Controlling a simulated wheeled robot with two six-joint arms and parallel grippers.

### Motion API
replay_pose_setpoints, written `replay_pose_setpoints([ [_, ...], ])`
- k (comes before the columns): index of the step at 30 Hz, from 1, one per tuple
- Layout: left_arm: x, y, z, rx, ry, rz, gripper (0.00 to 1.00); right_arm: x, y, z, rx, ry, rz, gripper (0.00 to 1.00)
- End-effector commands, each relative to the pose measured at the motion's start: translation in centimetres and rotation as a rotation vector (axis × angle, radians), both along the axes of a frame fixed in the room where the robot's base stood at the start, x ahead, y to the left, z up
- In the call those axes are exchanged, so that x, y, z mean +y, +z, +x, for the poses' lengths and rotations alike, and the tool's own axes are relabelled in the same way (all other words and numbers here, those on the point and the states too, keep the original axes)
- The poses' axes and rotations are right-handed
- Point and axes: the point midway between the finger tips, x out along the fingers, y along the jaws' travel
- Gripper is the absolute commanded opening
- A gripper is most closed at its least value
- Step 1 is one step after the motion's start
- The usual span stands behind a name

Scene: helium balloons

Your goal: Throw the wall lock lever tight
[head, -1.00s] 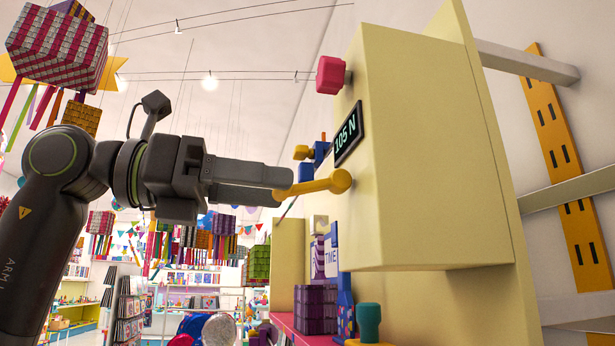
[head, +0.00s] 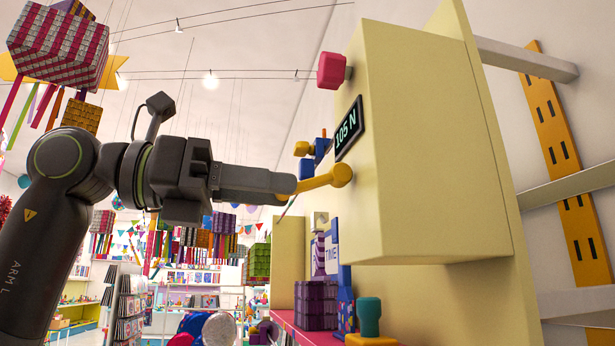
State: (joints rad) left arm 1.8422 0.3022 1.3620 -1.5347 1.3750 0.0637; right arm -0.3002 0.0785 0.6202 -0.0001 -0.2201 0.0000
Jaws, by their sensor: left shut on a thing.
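The wall lock lever is a yellow bar with a round hub (head: 341,173) on the side of a pale yellow box (head: 425,150). It sticks out to the left, tilted slightly down toward its outer end. My left gripper (head: 290,184) comes in from the left and is shut on the lever's outer end, which its fingers partly hide. A dark display (head: 348,128) above the lever reads "105 N". My right gripper is not in view.
A red knob (head: 331,71) sticks out of the box above the display. Below the box stand a teal-topped knob (head: 368,315) and a purple block (head: 316,305) on a pink shelf. Piñatas (head: 58,45) hang at upper left.

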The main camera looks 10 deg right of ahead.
Motion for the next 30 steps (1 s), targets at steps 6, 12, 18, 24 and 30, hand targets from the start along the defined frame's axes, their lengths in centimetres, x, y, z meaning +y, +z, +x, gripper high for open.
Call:
replay_pose_setpoints([
  [6,-0.2,-0.8,0.0,0.001,-0.003,0.008,0.16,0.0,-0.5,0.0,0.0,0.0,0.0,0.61],
  [12,-0.3,-0.8,0.0,0.002,-0.004,0.008,0.16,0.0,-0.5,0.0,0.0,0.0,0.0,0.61],
  [18,-0.6,-1.6,0.0,0.002,-0.005,0.009,0.16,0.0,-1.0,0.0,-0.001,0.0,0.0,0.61],
  [24,-1.0,-2.3,0.0,0.002,-0.005,0.009,0.16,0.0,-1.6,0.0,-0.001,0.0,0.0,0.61],
  [30,-1.1,-2.2,0.0,0.002,-0.004,0.009,0.16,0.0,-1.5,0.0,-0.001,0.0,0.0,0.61],
])
